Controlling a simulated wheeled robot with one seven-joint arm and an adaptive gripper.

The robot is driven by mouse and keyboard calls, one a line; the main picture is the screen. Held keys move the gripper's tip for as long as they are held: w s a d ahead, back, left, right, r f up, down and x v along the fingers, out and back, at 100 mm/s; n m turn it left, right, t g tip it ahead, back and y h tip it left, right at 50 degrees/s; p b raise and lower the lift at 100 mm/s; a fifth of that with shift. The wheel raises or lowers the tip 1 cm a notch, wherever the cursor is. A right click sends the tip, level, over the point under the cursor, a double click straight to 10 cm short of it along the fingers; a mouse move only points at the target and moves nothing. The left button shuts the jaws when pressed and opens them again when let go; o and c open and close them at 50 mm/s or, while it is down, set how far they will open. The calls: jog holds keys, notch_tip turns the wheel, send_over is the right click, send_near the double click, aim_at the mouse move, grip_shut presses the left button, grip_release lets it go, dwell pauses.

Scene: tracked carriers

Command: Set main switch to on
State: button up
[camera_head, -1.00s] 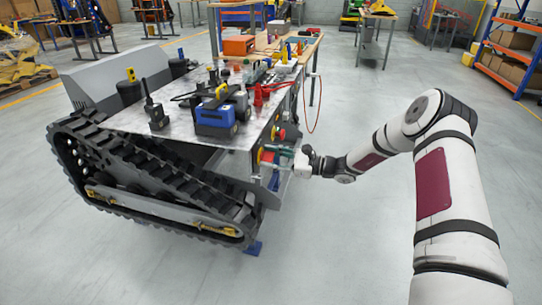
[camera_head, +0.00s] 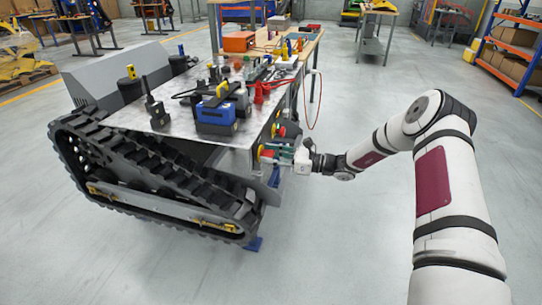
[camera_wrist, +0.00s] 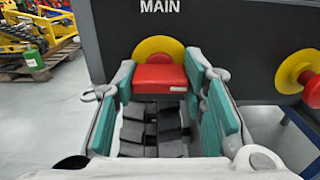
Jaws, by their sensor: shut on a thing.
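The main switch (camera_wrist: 159,75) is a red handle in front of a yellow round plate, below the word MAIN on a dark panel, in the wrist view. My gripper (camera_wrist: 160,88) has its teal-padded fingers on both sides of the red handle, closed against its ends. The handle lies horizontal in the wrist view. In the head view my gripper (camera_head: 283,155) is at the end panel of the tracked carrier (camera_head: 150,180), and the switch shows as a small patch of red and yellow, partly hidden by the fingers.
A second red knob on a yellow disc (camera_wrist: 299,78) sits on the panel to the right. The carrier's metal top (camera_head: 180,129) bears a blue battery-like box (camera_head: 216,117), a radio (camera_head: 156,110) and cables. The floor in front is clear.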

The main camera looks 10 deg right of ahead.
jog(key=o, duration=1.2)
jog(key=shift+c, duration=0.2)
jog(key=shift+d, duration=0.1)
jog(key=v, duration=1.2)
